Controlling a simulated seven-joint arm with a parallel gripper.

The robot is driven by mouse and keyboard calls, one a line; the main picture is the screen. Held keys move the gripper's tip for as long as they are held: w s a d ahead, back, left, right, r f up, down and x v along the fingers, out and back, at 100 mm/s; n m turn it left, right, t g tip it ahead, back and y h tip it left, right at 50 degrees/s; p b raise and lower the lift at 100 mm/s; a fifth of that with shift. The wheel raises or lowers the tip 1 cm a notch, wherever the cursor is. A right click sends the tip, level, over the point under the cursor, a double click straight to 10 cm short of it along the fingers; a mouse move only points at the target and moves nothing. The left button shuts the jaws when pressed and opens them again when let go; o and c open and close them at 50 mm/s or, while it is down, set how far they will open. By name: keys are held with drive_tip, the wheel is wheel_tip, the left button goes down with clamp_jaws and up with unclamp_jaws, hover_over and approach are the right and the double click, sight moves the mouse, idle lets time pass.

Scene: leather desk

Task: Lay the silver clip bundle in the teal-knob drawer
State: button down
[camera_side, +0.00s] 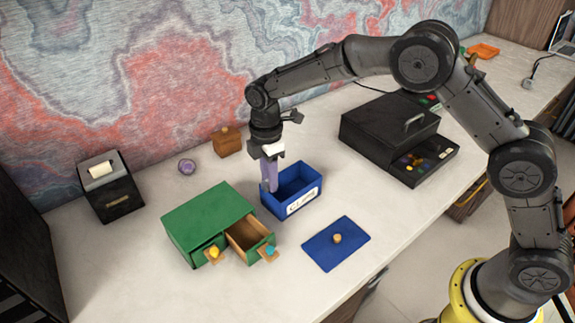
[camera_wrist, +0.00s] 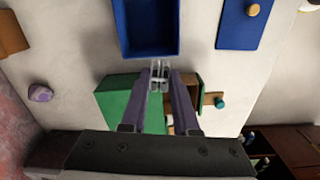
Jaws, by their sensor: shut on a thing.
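My gripper (camera_side: 270,187) points down beside the left end of the blue box, with its purple fingers closed. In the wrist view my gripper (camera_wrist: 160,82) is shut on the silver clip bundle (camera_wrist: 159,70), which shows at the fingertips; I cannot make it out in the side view. The green cabinet (camera_side: 207,215) stands left of the gripper, and part of it shows behind the fingers in the wrist view (camera_wrist: 120,103). Its teal-knob drawer (camera_side: 249,233) is pulled out and looks empty; the teal knob (camera_side: 270,251) is at its front.
The blue box (camera_side: 303,198), labelled for clips, is open beside the gripper. A blue lid (camera_side: 337,244) with a wooden knob lies in front. The yellow-knob drawer (camera_side: 214,252) is beside the teal one. A black case (camera_side: 390,128), wooden block (camera_side: 227,142) and purple stone (camera_side: 187,166) stand farther back.

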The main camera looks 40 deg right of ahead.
drive_tip(key=s+a+n, duration=0.2)
drive_tip(key=s+a, duration=0.2)
drive_tip(key=a, duration=0.5)
drive_tip(key=shift+a+f, duration=0.15)
drive_tip(key=shift+f, duration=2.5)
drive_tip(key=c, duration=0.6)
unclamp_jaws()
drive_tip(key=shift+w, duration=0.1)
